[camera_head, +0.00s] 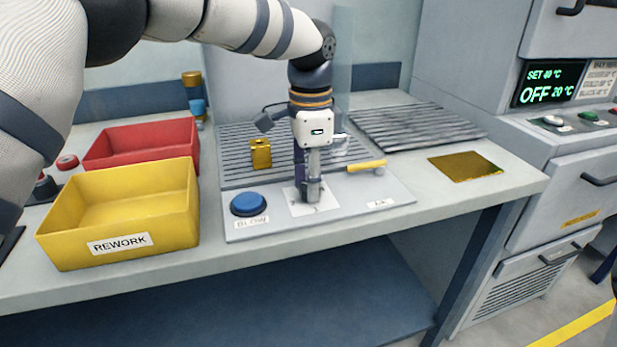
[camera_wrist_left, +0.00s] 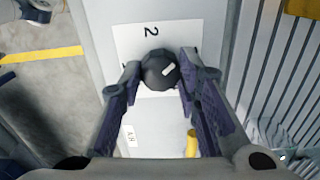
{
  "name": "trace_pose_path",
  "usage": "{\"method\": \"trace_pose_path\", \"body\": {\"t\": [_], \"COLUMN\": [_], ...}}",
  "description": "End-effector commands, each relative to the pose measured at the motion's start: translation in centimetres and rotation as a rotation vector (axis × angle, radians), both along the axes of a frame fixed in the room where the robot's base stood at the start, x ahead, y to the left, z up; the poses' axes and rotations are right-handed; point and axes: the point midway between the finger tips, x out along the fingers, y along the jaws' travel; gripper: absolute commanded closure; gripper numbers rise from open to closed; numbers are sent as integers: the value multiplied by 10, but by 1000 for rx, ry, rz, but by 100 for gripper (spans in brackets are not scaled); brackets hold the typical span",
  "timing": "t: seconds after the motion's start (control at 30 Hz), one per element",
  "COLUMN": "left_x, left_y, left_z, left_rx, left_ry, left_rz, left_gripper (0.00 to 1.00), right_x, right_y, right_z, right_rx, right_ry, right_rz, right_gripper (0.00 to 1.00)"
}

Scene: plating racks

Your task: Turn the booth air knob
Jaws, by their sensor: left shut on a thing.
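The booth air knob (camera_wrist_left: 157,66) is a dark round knob with a pale pointer mark, seen in the left wrist view. It sits on a white scale plate (camera_wrist_left: 128,42) printed with a "2". My left gripper (camera_wrist_left: 160,72) has a finger on each side of the knob and is shut on it. In the head view my left gripper (camera_head: 311,194) points straight down at the white plate (camera_head: 327,207) on the grey panel's front, and its fingers largely hide the knob. My right gripper is not recognisable in either view.
A blue BLOW button (camera_head: 248,204) lies left of the gripper; a yellow-handled lever (camera_head: 366,166) lies to its right. A yellow REWORK bin (camera_head: 178,218) and red bin (camera_head: 188,143) stand at left. Slatted racks (camera_head: 415,126) lie behind.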

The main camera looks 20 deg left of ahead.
Motion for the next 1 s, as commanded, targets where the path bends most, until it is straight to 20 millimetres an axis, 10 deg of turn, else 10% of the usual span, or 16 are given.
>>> {"method": "trace_pose_path", "body": {"t": [1.0], "left_x": [0], "left_y": [0], "left_z": [0], "left_rx": [1], "left_ry": [-2], "left_rz": [931], "left_gripper": [98], "right_x": [10], "right_y": [0], "right_z": [9], "right_rx": [0], "right_ry": [-36], "right_rz": [0], "right_gripper": [60]}}
